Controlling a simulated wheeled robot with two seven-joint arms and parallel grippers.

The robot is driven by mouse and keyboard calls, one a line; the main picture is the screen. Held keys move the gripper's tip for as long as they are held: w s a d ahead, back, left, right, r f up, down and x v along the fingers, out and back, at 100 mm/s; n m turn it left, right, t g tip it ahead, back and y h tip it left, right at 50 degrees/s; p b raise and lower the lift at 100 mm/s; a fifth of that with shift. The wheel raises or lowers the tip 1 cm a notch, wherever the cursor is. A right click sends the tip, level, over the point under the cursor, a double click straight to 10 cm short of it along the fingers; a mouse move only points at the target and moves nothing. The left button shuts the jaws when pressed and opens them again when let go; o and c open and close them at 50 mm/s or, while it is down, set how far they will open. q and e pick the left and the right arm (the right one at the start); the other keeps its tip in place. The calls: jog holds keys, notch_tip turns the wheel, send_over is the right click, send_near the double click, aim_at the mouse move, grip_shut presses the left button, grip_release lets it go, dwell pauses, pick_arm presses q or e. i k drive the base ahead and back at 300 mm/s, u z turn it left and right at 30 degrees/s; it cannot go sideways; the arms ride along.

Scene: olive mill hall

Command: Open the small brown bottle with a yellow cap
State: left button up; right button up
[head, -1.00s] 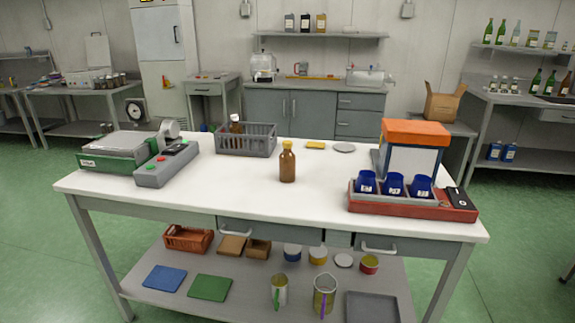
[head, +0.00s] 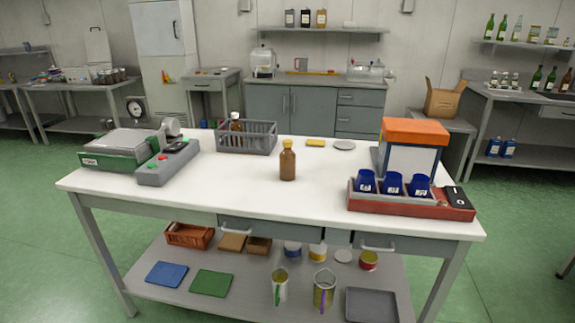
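A small brown bottle (head: 288,165) with a yellow cap (head: 288,142) stands upright near the middle of the white table (head: 235,190). The cap sits on the bottle's neck. Another brown bottle (head: 236,122) with a pale cap stands in the grey crate behind it to the left. Neither of my grippers shows in the head view.
A green scale (head: 118,148) and grey control box (head: 168,162) stand at the table's left. A red tray (head: 412,204) with blue cups and an orange-topped device (head: 415,132) fills the right. A grey crate (head: 262,139), yellow sponge and grey disc lie behind. The front middle is clear.

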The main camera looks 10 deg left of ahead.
aim_at(286, 157)
jog(key=k, duration=0.5)
jog(key=u, duration=0.65)
jog(key=i, duration=1.7)
jog(key=z, duration=0.65)
